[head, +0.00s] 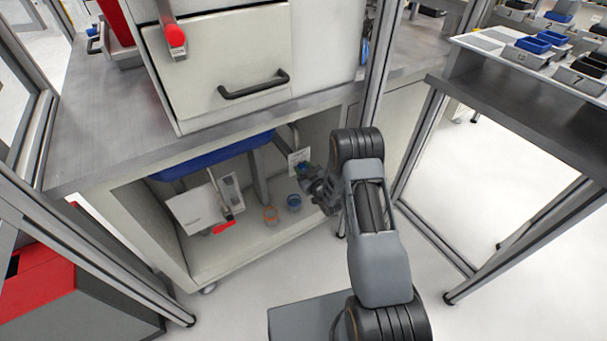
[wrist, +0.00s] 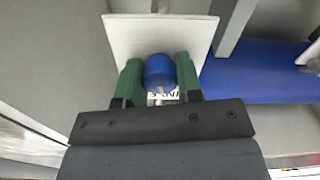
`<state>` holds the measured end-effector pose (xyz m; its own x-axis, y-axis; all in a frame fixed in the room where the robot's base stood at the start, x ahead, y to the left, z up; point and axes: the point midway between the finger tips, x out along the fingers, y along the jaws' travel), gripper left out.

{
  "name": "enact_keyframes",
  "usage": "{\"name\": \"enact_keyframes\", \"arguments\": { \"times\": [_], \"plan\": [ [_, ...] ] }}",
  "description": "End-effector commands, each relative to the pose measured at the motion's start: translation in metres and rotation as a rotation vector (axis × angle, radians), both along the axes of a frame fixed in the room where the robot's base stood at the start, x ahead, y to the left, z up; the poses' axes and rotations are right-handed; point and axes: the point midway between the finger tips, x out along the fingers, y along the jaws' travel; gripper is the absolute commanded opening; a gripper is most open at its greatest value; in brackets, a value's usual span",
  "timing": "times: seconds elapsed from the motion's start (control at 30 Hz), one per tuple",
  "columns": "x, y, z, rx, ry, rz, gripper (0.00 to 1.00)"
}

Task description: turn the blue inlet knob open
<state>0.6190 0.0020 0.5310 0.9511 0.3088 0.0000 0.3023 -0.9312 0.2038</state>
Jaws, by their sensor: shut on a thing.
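The blue inlet knob (wrist: 160,72) sits in front of a white square plate (wrist: 128,35) with partly hidden black lettering. My gripper (wrist: 159,85) has a green finger on each side of the knob and is shut on it. In the head view, my gripper (head: 312,180) reaches into the open cabinet under the counter, at its right side. The knob shows there only as a small blue spot (head: 302,168) at the gripper's tip. Which way the knob is turned is not clear.
In the cabinet (head: 240,250), a blue basin (head: 210,158) hangs overhead. A white panel (head: 196,210) and a red lever (head: 224,227) are at left. An orange ring-like item (head: 271,215) and a blue one (head: 294,202) are near the floor. A metal post (head: 377,80) stands close to my arm.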

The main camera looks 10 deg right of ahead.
Motion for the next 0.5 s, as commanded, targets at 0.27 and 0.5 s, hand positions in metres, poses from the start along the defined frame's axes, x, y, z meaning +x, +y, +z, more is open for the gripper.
{"name": "enact_keyframes", "arguments": {
  "times": [0.27, 0.5],
  "plan": [
    [0.0007, 0.0002, -0.0036, -0.237, -0.081, 0.0, 0.09],
    [0.0006, 0.0005, -0.0026, -0.403, -0.134, 0.0, 0.09]
  ]
}}
